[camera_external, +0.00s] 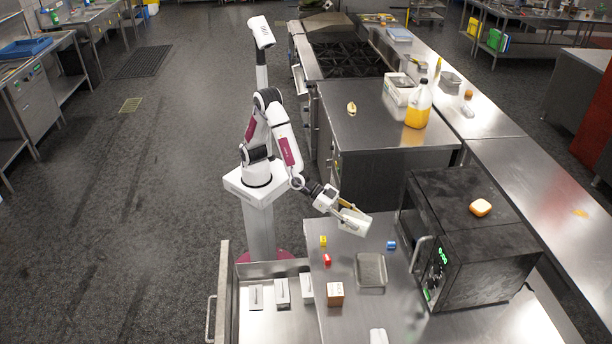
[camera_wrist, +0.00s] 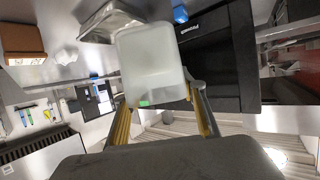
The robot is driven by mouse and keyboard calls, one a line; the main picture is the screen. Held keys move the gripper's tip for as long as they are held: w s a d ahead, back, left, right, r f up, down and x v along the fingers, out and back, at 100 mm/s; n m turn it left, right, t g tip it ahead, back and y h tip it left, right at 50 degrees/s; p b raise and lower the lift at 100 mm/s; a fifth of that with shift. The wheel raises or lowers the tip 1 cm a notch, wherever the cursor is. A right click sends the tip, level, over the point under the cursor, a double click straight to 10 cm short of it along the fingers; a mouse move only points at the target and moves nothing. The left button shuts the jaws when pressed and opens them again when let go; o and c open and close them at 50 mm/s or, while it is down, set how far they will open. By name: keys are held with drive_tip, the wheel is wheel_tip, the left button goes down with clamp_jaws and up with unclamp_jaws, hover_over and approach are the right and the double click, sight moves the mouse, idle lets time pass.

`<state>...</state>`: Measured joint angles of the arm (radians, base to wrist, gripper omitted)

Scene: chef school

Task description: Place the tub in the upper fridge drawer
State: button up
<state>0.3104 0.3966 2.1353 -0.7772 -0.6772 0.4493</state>
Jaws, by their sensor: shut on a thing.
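A white translucent tub (camera_external: 354,221) is held in my gripper (camera_external: 341,206) above the metal counter, tilted. In the wrist view the tub (camera_wrist: 150,62) sits between the yellow-padded fingers of my gripper (camera_wrist: 165,122), which are shut on it. An open fridge drawer (camera_external: 262,322) shows at the lower left of the external view, left of the counter. The tub is above the counter, up and to the right of the drawer. I cannot tell if another drawer lies below.
A metal tray (camera_external: 371,270), small yellow (camera_external: 323,241), red (camera_external: 327,260) and blue (camera_external: 391,245) blocks and a brown box (camera_external: 335,294) lie on the counter. A black oven (camera_external: 470,240) stands at right.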

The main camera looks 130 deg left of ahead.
sight(356, 215)
drive_tip(key=shift+w+a+r+n+y, duration=0.1)
drive_tip(key=shift+a+r+n+y, duration=0.1)
drive_tip(key=shift+n+y, duration=0.25)
drive_tip(key=shift+w+a+r+n+y, duration=0.1)
drive_tip(key=shift+a+n+y, duration=0.05)
drive_tip(key=shift+n+y, duration=0.25)
drive_tip(key=shift+s+a+f+n+g+y, duration=0.1)
drive_tip(key=shift+s+a+n+g+y, duration=0.15)
drive_tip(key=shift+a+n+y, duration=0.2)
drive_tip(key=shift+s+a+f+n+g+y, duration=0.15)
drive_tip(key=shift+a+n+g+y, duration=0.15)
drive_tip(key=shift+y, duration=0.2)
drive_tip(key=s+a+n+y, duration=0.1)
drive_tip(key=s+a+g, duration=0.1)
drive_tip(key=a, duration=0.1)
drive_tip(key=s+a+n+y, duration=0.1)
drive_tip(key=shift+a+f+n+g+y, duration=0.3)
drive_tip(key=shift+a+f+g, duration=0.05)
drive_tip(key=shift+a, duration=0.05)
drive_tip(key=shift+f, duration=0.1)
drive_tip(key=shift+f, duration=2.4)
drive_tip(key=shift+f, duration=2.3)
drive_tip(key=shift+f, duration=0.15)
